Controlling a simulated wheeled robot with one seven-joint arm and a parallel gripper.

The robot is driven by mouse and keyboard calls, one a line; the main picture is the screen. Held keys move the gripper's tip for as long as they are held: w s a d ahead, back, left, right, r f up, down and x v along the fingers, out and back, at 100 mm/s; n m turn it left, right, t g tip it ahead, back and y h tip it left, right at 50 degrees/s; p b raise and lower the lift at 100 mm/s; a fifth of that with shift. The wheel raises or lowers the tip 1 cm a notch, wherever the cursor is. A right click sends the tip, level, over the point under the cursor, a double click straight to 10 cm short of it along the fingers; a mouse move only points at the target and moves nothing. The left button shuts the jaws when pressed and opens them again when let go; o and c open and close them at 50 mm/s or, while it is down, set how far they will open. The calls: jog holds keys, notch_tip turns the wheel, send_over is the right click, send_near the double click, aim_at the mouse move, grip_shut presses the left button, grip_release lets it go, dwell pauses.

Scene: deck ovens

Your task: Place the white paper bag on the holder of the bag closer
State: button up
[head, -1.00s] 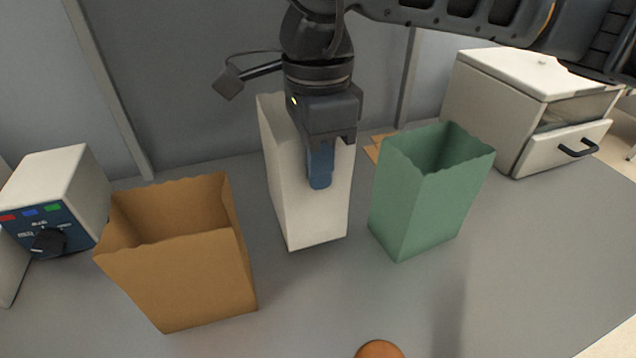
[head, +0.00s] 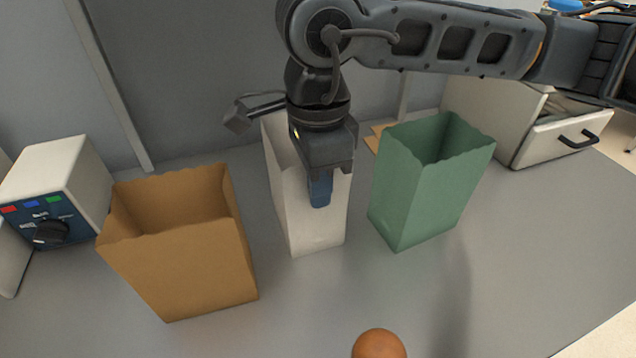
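The white paper bag (head: 312,222) stands upright, open end up, in the middle of the head view. My gripper (head: 320,188) points down at its near wall. One blue finger lies against the outside of that wall; the other finger is hidden. The bag shifts together with my gripper, so it appears shut on that wall. I cannot tell whether the bag's bottom touches the counter. A white box with coloured buttons and a black knob (head: 50,232) stands at the left; I cannot tell whether it belongs to the bag closer. No holder shows clearly.
An open brown paper bag (head: 185,265) stands left of the white one, and an open green bag (head: 418,200) close on its right. A round brown object (head: 379,345) is at the near edge. A white cabinet with a black-handled drawer (head: 555,142) stands back right.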

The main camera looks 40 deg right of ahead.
jog(key=o, duration=0.4)
jog(key=shift+r, duration=0.1)
